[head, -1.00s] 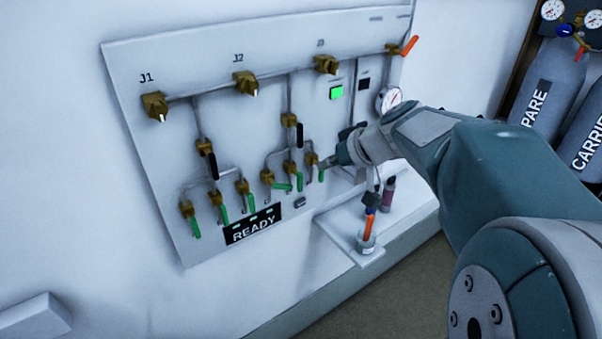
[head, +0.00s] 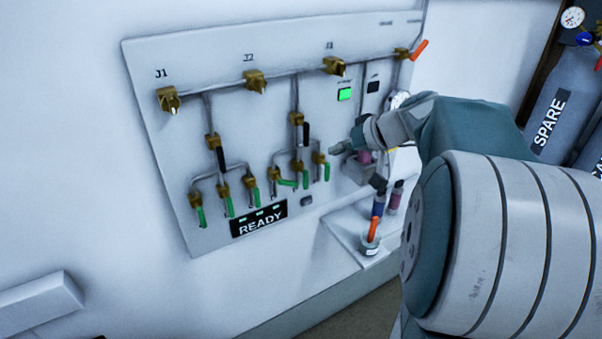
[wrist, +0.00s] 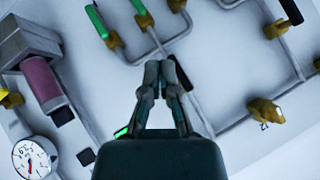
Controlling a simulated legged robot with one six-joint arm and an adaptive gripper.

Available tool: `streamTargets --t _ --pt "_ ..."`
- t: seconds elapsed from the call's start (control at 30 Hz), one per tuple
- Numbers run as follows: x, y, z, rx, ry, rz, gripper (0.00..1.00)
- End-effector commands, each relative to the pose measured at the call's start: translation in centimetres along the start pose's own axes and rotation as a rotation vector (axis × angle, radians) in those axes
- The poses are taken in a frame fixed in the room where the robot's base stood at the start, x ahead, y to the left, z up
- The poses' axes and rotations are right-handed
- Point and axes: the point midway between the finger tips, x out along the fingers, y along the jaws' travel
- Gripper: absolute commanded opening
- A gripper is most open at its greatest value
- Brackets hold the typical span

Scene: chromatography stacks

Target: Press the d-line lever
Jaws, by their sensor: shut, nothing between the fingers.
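A wall panel carries two groups of green levers on brass valves. The left group has a left (head: 201,217), a middle (head: 229,205) and a right lever (head: 256,195). The right group has a left lever turned sideways (head: 287,183) and two hanging down, the middle (head: 306,178) and right one (head: 326,171). No label marks the d-line legibly. My gripper (head: 334,150) is shut and empty, just above and right of the rightmost green lever; contact cannot be told. In the wrist view the closed fingertips (wrist: 165,66) lie before the pipes, with green levers (wrist: 96,21) beyond them.
Black levers (head: 221,160) (head: 306,134) hang above each group. Brass knobs (head: 255,82) line the top pipe. A READY display (head: 259,220) sits below. A shelf (head: 348,240) with small bottles (head: 395,197) lies under my arm. A gas cylinder (head: 550,110) stands right.

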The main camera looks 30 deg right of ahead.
Motion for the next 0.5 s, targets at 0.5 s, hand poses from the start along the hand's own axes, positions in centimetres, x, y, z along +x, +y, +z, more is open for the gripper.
streamTargets --t 0.5 --pt "8.4 0.0 0.1 0.000 -0.005 -0.003 0.00"
